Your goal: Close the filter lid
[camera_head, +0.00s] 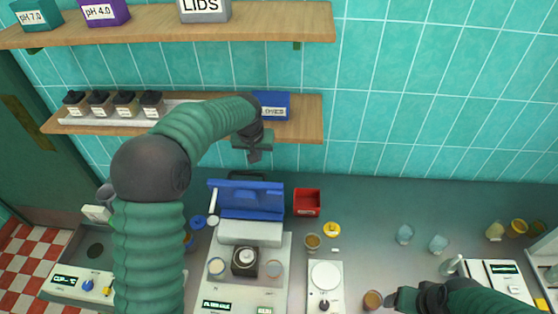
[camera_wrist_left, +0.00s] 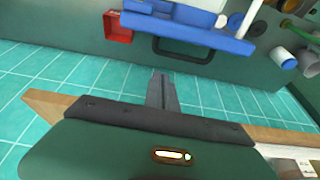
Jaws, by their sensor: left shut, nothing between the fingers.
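The filter machine (camera_head: 240,287) stands on the counter in the head view, with its blue lid (camera_head: 250,202) raised at the back. The lid also shows upside down at the top of the left wrist view (camera_wrist_left: 190,32), with a dark handle (camera_wrist_left: 183,52) along its edge. My left gripper (camera_head: 254,156) is above and behind the raised lid, in front of the lower shelf. In the wrist view its fingers (camera_wrist_left: 163,88) are together and empty, apart from the handle. My right gripper (camera_head: 393,300) is low at the right, near an amber cup; its fingers are unclear.
A red bin (camera_head: 307,203) stands right of the lid. The lower shelf (camera_head: 305,132) with dark-capped bottles and a blue box (camera_head: 272,106) is close to my left arm. A white scale (camera_head: 325,283) and small cups stand to the right. The counter behind them has free room.

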